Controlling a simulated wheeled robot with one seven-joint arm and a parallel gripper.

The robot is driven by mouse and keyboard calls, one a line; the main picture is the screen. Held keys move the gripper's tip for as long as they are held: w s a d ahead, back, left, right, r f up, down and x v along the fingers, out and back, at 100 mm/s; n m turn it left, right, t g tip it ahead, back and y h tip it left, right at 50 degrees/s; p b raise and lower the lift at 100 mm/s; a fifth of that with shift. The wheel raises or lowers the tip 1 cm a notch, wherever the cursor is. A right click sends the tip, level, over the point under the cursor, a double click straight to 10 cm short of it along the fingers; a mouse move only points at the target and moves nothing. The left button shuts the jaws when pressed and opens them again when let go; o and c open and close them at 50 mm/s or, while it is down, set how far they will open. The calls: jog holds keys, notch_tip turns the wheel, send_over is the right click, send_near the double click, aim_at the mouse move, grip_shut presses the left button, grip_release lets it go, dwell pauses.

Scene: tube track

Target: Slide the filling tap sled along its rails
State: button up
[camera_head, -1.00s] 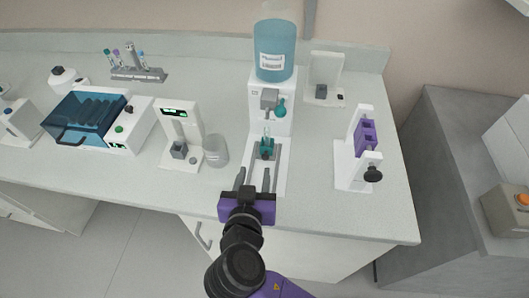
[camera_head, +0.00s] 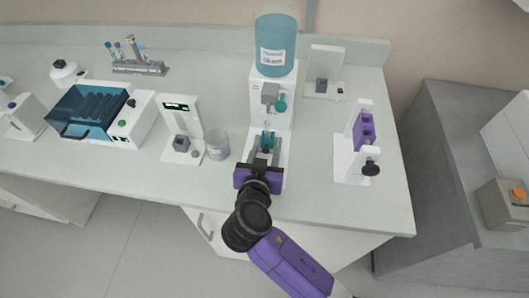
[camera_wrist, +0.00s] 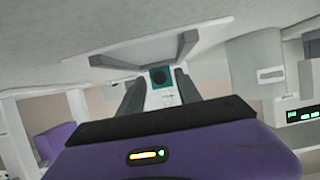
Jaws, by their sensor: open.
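The teal filling tap sled (camera_head: 266,141) sits on its rails on the white base, below the tap of the bottle stand, with a clear tube upright in it. In the wrist view the sled's teal face with a dark round knob (camera_wrist: 161,77) lies ahead, between my fingers. My gripper (camera_head: 261,157) is open at the near end of the rails, its fingers pointing at the sled. In the wrist view the two fingers (camera_wrist: 158,93) stand apart on either side of the sled's front. Whether they touch it I cannot tell. My purple wrist hides the near end of the rails.
The bottle stand with its blue bottle (camera_head: 277,45) rises behind the sled. A glass beaker (camera_head: 217,146) and a white device (camera_head: 181,128) stand close to the left. A white stand with a purple holder (camera_head: 364,130) is at the right. The counter between is clear.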

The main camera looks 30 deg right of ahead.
jog(key=shift+c, duration=0.2)
grip_shut()
dwell(1.1)
